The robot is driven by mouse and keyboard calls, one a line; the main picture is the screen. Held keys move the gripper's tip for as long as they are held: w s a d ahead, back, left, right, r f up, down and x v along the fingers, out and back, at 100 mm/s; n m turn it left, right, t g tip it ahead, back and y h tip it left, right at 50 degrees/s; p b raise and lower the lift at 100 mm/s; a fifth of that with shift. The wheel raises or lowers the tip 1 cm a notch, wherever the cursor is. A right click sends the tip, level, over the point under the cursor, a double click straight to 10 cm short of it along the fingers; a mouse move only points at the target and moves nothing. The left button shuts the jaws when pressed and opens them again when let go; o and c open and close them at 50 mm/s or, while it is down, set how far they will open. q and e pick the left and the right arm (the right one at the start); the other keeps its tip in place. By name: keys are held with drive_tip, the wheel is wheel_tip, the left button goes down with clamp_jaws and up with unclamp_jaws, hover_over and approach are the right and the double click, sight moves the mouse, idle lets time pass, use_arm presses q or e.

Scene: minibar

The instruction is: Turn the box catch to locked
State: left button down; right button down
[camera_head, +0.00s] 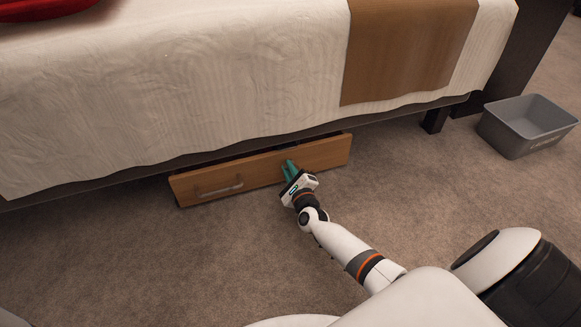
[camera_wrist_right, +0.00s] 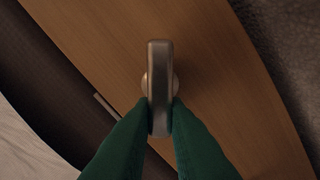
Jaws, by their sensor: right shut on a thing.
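The wooden box (camera_head: 325,153) sits on the carpet under the edge of the bed, its long front facing me. In the right wrist view, the metal catch (camera_wrist_right: 160,75) stands out from the wooden front (camera_wrist_right: 225,80), its bar running straight up in the picture. My right gripper (camera_head: 288,168) is at the front of the box, right of its middle. In the right wrist view its green fingers (camera_wrist_right: 160,118) are shut on the lower end of the catch, one on each side. In the head view the gripper hides the catch. My left gripper is not in view.
A metal handle (camera_head: 217,190) is on the left part of the box front. The bed (camera_head: 240,80) overhangs the box, with a dark bed leg (camera_head: 435,119) to the right. A grey bin (camera_head: 512,140) stands at the far right. The carpet (camera_head: 190,270) in front is clear.

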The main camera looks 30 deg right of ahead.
drive_tip(key=shift+a+f+n+p, duration=0.1)
drive_tip(key=shift+f+n+p, duration=0.15)
drive_tip(key=shift+n, duration=1)
drive_tip(key=shift+a+f+n+p, duration=0.1)
drive_tip(key=shift+n+p, duration=0.2)
drive_tip(key=shift+n, duration=1)
drive_tip(key=shift+f+n+p, duration=0.2)
drive_tip(key=shift+n+p, duration=0.05)
drive_tip(key=shift+n, duration=1)
drive_tip(key=c, duration=1.4)
unclamp_jaws()
drive_tip(key=shift+f, duration=0.1)
drive_tip(key=shift+c, duration=0.2)
